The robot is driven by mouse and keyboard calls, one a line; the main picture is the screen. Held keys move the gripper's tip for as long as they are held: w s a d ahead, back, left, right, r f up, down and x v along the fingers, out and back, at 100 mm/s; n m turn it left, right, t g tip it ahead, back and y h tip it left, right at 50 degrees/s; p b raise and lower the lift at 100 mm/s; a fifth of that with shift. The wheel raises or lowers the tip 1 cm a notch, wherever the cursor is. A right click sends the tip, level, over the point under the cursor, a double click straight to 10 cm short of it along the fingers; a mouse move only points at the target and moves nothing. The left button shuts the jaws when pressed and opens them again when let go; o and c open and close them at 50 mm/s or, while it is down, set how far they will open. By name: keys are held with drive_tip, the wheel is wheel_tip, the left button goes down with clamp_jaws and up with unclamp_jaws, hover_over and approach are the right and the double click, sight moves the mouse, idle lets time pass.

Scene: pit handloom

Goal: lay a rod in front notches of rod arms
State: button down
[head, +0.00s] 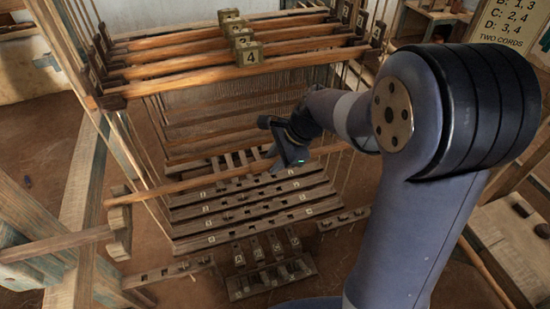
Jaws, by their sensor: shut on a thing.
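A long, light brown wooden rod (200,181) runs across the loom, from above the left rod arm to the right, where my arm hides part of it. My gripper (289,158) is shut on the rod right of its middle. The fingers are small and partly hidden. The left rod arm (65,245) is a wooden beam with an upright notched end block (119,232). The rod's left end shows at the top of this block; I cannot tell whether it touches or sits in a notch. I cannot make out the right rod arm behind my arm.
Numbered shafts (215,58) hang above on cords. A notched strip (168,272) is at lower left. A sign (505,25) hangs at upper right. Vertical cords stand close to the rod.

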idle(0.3)
drive_tip(key=c, duration=1.1)
unclamp_jaws()
drive_tip(key=shift+o, duration=0.2)
drive_tip(key=v, duration=1.1)
drive_tip(key=shift+b, duration=0.3)
